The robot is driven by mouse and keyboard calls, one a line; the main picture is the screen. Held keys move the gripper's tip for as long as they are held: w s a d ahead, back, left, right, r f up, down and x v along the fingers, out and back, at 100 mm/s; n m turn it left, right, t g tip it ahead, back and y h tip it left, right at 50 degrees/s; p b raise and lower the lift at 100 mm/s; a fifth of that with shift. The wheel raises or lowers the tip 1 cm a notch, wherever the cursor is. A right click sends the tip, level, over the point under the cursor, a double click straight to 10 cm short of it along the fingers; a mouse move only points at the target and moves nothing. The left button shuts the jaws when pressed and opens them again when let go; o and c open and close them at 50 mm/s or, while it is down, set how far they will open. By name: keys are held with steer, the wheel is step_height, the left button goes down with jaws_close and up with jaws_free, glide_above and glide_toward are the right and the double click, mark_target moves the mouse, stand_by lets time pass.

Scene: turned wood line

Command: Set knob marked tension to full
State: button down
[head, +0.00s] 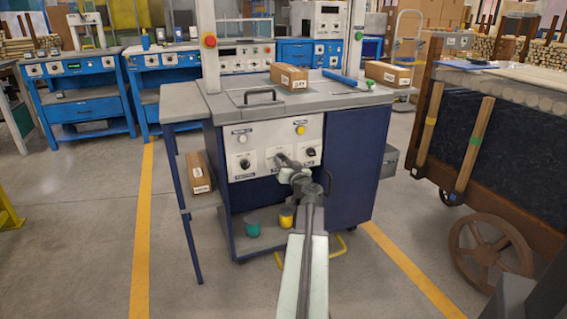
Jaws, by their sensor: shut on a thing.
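A white control panel (262,172) is on the front of a dark blue workstation. It has a black knob at the left (244,163) and another at the right (310,152). Each has a small label below that is too small to read. My gripper (283,161) is at the middle of the panel, between these two knobs, and is shut on the middle knob. My gripper hides that knob, so I cannot see its setting or which knob is marked tension. My arm reaches up to it from the bottom of the picture.
A yellow button (300,130) sits above the knobs. A teal item (252,229) and a yellow item (286,218) stand on the lower shelf. A wheeled wooden cart (500,190) is at the right; floor is free at left.

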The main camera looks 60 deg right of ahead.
steer(key=m, duration=0.4)
steer(key=shift+m, duration=0.4)
steer(key=m, duration=0.3)
steer(key=shift+m, duration=0.3)
steer(key=m, duration=0.4)
steer(key=shift+r+m, duration=0.1)
steer(key=shift+m, duration=0.2)
steer(key=m, duration=0.3)
steer(key=shift+m, duration=0.3)
steer(key=m, duration=1.2)
steer(key=shift+m, duration=0.3)
steer(key=m, duration=0.4)
steer(key=shift+s, duration=0.1)
